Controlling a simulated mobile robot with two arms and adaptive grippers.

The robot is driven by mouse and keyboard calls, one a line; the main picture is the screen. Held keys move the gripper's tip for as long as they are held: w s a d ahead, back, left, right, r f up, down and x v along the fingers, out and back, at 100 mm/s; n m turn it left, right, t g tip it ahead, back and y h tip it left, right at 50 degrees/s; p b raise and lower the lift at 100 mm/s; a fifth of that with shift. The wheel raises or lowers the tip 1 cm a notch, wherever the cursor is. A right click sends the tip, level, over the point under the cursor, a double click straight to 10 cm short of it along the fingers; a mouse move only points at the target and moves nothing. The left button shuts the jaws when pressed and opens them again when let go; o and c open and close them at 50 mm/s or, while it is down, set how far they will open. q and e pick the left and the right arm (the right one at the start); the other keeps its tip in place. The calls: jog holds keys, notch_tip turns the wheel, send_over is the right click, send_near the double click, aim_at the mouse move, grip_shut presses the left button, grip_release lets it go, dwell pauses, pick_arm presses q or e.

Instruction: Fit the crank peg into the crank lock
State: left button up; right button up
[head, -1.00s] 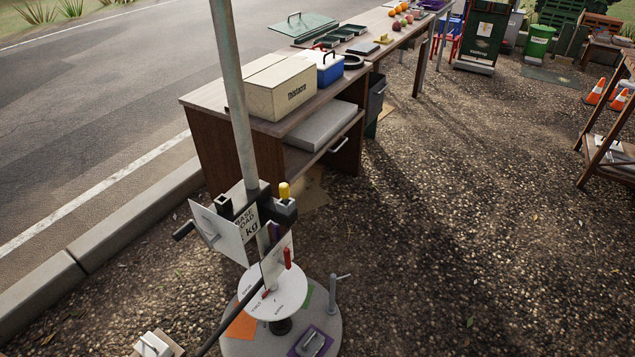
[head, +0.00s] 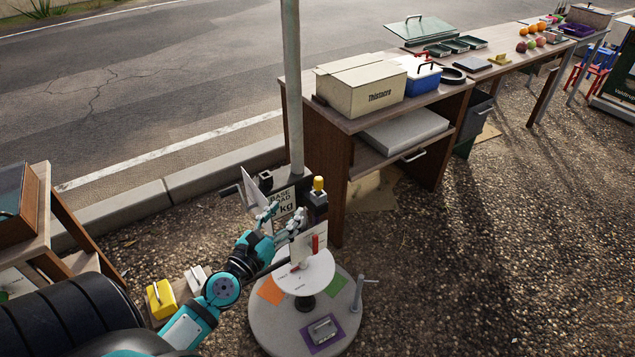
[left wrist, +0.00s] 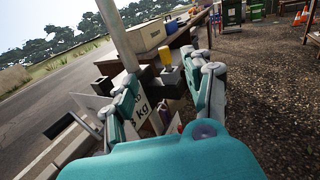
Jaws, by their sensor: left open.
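A yellow-topped peg (head: 318,184) stands upright at a dark block (head: 315,203) beside the grey pole; I cannot tell whether it is the crank peg or which part is the crank lock. In the left wrist view the yellow top (left wrist: 166,55) shows between the fingers, beyond them. A dark crank-like handle (head: 230,190) sticks out left of the pole. My left gripper (head: 285,214) is open in front of the pole's sign, with nothing visible in its grasp; its spread fingers also show in the left wrist view (left wrist: 172,82). My right gripper is out of view.
A round white table (head: 308,278) on a grey round base (head: 270,325) stands below the gripper. A metal post with a handle (head: 358,293) rises at the base's right. A wooden desk (head: 300,110) stands behind the pole. Gravel on the right is clear.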

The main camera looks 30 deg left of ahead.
aim_at(316, 183)
pick_arm(q)
jog(key=w, duration=0.5)
jog(key=w+p, duration=0.1)
jog(key=w, duration=0.4)
jog(key=w+f, duration=0.1)
jog(key=w, duration=0.4)
jog(key=shift+w+a, duration=0.35)
jog(key=shift+a, duration=0.05)
jog(key=shift+s+r, duration=0.1)
jog(key=shift+s, duration=0.05)
jog(key=shift+c, duration=0.7)
grip_shut()
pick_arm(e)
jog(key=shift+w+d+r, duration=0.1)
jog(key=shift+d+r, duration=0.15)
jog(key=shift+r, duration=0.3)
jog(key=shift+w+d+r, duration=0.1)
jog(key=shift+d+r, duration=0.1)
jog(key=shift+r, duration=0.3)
pick_arm(q)
jog(key=shift+d, duration=0.1)
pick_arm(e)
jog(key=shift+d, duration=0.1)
